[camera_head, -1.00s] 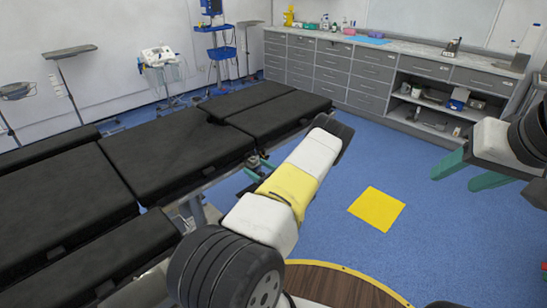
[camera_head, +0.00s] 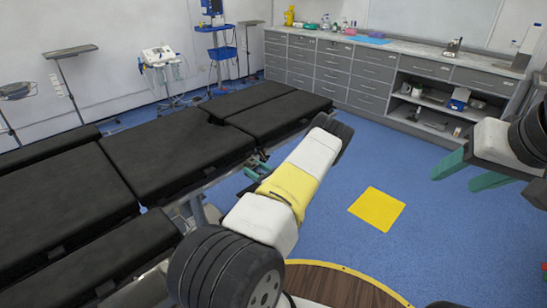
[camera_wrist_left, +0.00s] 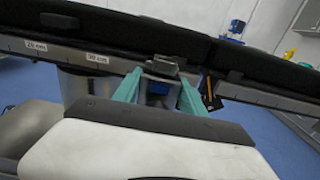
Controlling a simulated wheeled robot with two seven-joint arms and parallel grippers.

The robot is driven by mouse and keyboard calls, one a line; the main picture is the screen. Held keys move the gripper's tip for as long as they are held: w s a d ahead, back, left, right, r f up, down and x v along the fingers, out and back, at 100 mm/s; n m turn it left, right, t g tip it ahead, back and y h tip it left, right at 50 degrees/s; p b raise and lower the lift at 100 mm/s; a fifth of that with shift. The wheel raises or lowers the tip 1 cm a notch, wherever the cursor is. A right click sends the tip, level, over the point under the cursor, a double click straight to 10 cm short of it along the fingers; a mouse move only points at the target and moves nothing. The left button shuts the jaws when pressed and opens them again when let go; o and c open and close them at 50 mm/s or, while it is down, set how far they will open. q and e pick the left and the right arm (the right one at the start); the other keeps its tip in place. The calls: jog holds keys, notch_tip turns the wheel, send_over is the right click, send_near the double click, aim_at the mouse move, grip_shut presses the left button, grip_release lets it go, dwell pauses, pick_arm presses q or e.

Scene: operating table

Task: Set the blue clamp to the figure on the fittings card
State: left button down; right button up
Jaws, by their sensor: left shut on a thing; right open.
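In the head view my left gripper (camera_head: 258,170) is at the table's near edge, partly hidden by my arm, and the clamp is hard to make out. My right gripper (camera_head: 468,172) is open and empty above the floor at the right. I cannot make out a fittings card.
The black table (camera_head: 170,150) fills the left. A dark fitting with an orange part (camera_wrist_left: 210,93) hangs at the rail right of the clamp. Grey drawer cabinets (camera_head: 330,70) line the back wall. A yellow floor square (camera_head: 377,208) lies on clear blue floor.

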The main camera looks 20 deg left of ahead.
pick_arm(q)
jog(key=s+a, duration=0.1)
jog(key=s, duration=0.2)
jog(key=s+a, duration=0.1)
jog(key=s, duration=0.2)
jog(key=s+a, duration=0.2)
jog(key=s, duration=0.1)
jog(key=shift+s, duration=0.25)
jog(key=c, duration=0.6)
grip_release()
jog(key=shift+c, duration=0.2)
jog(key=shift+d, duration=0.15)
jog(key=v, duration=0.7)
jog(key=shift+d, duration=0.3)
jog(key=shift+s, duration=0.1)
